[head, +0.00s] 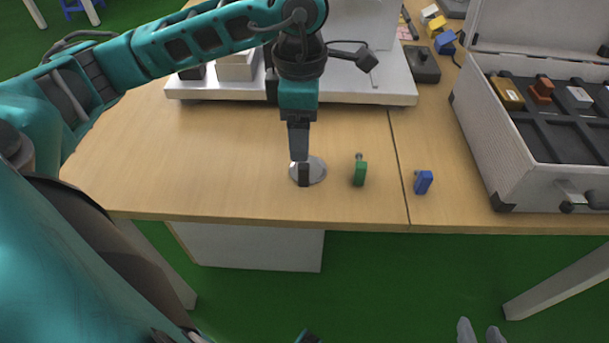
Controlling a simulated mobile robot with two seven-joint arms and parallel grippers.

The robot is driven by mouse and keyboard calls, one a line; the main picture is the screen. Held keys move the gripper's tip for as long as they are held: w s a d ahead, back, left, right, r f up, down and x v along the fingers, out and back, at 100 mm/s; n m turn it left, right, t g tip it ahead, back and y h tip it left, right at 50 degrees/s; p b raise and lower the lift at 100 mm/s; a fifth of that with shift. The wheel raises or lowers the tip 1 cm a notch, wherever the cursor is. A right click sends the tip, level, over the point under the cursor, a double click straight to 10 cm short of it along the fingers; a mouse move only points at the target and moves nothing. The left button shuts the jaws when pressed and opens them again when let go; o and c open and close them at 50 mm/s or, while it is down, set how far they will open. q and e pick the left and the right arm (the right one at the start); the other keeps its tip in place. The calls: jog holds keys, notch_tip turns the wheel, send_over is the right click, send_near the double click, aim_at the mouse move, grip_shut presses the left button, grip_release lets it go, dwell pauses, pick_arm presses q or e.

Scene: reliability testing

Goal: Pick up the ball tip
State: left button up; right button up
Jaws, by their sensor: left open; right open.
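I cannot tell for sure which small piece is the ball tip. A green piece (360,172) with a small rounded metal end stands on the table, right of my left gripper. A blue piece (423,182) lies further right, near the front edge. A silver disc (318,170) with a black block (304,175) on it is directly below my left gripper (299,157). That gripper points down, seen edge-on, open, with nothing visibly held. Two grey fingertips at the bottom edge look like my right gripper (480,334), apart and empty, below the table edge; the rest is cut off.
A white and grey machine base (390,90) stands behind the pieces. An open grey case (520,175) with several blocks is at the right. A small black box (422,65) and coloured blocks lie at the back. The wooden table (200,160) is clear at the left.

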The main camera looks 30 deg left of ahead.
aim_at(304, 170)
pick_arm(q)
notch_tip(304, 170, down, 2)
jog(key=f, duration=0.2)
jog(key=d+f+b, duration=0.1)
jog(key=f, duration=0.1)
jog(key=shift+f, duration=0.7)
jog(key=shift+c, duration=0.3)
jog(key=c, duration=1.1)
